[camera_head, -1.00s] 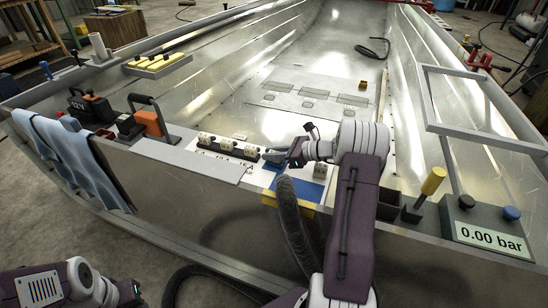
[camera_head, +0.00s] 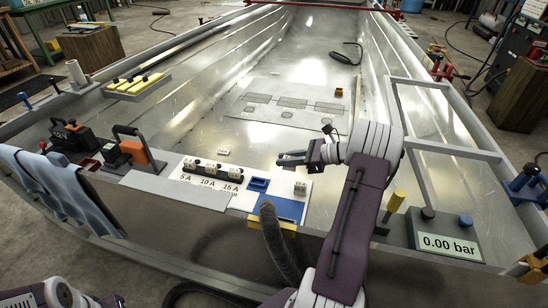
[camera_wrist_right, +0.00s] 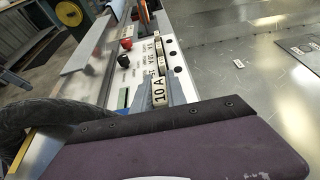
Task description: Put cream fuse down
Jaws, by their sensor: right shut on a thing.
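My right gripper (camera_head: 288,158) is shut on a cream fuse marked 10 A, which shows between its fingers in the right wrist view (camera_wrist_right: 158,92). In the head view the gripper hangs above and behind the blue tray (camera_head: 258,184), and the held fuse is hard to make out. Several cream fuses (camera_head: 210,168) stand in a row on the white panel (camera_head: 200,182) marked 5 A, 10 A, 15 A. Another cream block (camera_head: 300,187) stands at the blue mat (camera_head: 284,207). My left gripper (camera_head: 108,300) is cut off at the bottom left.
A small white piece (camera_head: 222,152) lies on the hull floor behind the panel. An orange-and-black switch (camera_head: 132,150) and blue cloths (camera_head: 60,190) are on the left. A pressure box (camera_head: 445,235) reading 0.00 bar is on the right. The hull floor beyond is mostly clear.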

